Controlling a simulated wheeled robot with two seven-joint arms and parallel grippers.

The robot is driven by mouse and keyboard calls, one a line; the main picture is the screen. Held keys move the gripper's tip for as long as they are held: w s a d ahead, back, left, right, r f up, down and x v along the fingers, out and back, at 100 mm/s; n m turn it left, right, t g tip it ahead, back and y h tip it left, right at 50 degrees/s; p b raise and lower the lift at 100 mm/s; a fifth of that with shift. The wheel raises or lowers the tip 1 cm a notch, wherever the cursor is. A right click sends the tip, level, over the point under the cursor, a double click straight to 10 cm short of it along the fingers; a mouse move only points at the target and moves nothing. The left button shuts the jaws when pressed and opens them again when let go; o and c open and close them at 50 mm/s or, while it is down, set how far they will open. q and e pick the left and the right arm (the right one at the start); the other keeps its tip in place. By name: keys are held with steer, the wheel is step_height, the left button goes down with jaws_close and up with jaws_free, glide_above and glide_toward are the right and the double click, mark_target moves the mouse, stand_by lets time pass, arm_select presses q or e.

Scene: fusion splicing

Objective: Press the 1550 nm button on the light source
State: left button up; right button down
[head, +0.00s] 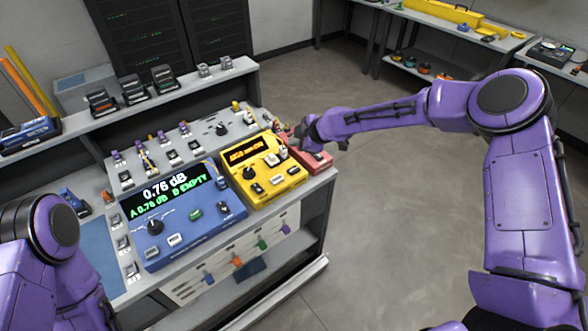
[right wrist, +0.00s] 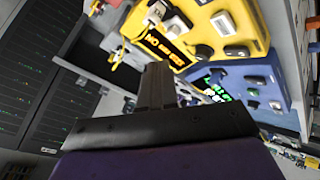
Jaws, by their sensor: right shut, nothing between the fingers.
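The yellow unit (head: 262,199), which appears to be the light source, sits at the right of the bench top. Its amber display (head: 252,152) is lit, with text too small to read surely, and several light and dark buttons sit below it. My right gripper (head: 288,138) is at the unit's far right corner, partly lost behind my wrist. In the right wrist view its dark fingers (right wrist: 156,82) are together and empty, pointing at the yellow unit (right wrist: 200,30). Contact cannot be told, and the 1550 nm label is unreadable. My left gripper is out of view.
A blue meter (head: 190,228) reading 0.76 dB stands left of the yellow unit. A red box (head: 316,161) sits close on its right, under my right wrist. Small fittings line the bench behind, below a raised shelf (head: 150,104). The floor at right is clear.

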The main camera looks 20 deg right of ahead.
mark_target(296, 171)
step_height(296, 171, down, 9)
steer(key=b, duration=0.6)
steer(key=shift+r, duration=0.15)
stand_by(1.5)
steer(key=shift+f+b, duration=0.4)
steer(key=shift+f+b, duration=0.4)
steer(key=shift+f, duration=0.05)
stand_by(0.6)
steer(key=shift+r, duration=0.15)
steer(key=shift+r+p, duration=0.6)
steer(key=shift+r, duration=0.15)
step_height(296, 171, up, 5)
steer(key=p, duration=0.3)
steer(key=shift+p, duration=0.4)
